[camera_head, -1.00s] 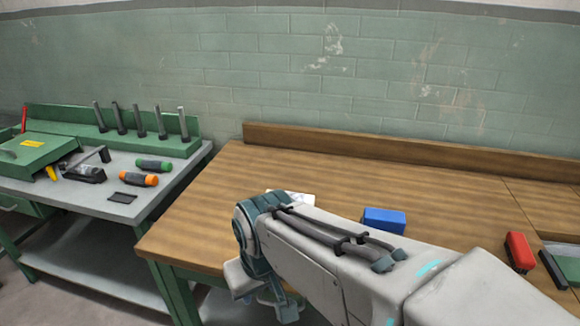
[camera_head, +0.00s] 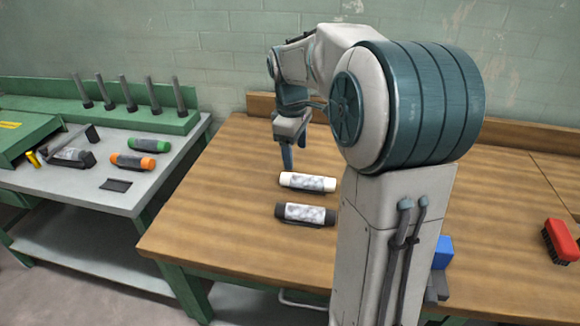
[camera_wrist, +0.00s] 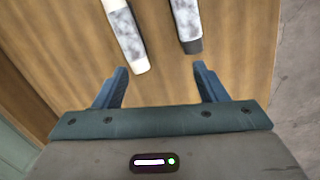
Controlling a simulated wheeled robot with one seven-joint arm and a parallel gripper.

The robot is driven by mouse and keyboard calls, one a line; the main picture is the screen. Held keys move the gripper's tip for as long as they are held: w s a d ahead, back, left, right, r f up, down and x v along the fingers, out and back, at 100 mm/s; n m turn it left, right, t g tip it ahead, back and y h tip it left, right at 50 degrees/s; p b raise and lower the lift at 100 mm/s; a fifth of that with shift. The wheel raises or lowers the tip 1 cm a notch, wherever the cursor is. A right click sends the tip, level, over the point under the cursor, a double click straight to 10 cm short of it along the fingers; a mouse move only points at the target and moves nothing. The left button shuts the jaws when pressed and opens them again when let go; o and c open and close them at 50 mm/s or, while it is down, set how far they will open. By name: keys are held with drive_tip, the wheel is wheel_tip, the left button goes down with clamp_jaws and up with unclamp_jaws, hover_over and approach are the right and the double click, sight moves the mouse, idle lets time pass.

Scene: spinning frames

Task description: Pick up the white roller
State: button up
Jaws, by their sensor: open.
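The white roller (camera_head: 307,182), white at its ends with a mottled grey-white middle, lies on the wooden table. My gripper (camera_head: 287,158) is open and empty, pointing down just behind the left end of the white roller, apart from it. In the wrist view the white roller (camera_wrist: 125,36) lies at the upper left, beyond the left fingertip, partly cut off by the top edge. My open fingers (camera_wrist: 160,78) show below it with bare wood between them.
A black roller (camera_head: 305,214) lies parallel in front of the white one; it also shows in the wrist view (camera_wrist: 188,25). A blue block (camera_head: 443,252) and a red brush (camera_head: 560,242) are to the right. A grey bench (camera_head: 95,190) with tools stands left. My arm hides the table's middle.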

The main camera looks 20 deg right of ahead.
sight(308, 176)
drive_tip(key=w+d+f+n+y, duration=0.1)
drive_tip(key=w+d+n, duration=0.1)
drive_tip(key=w+d, duration=0.35)
drive_tip(key=shift+n, duration=0.3)
drive_tip(key=f, duration=1.4)
drive_tip(key=shift+s+d, duration=0.35)
drive_tip(key=c, duration=1.2)
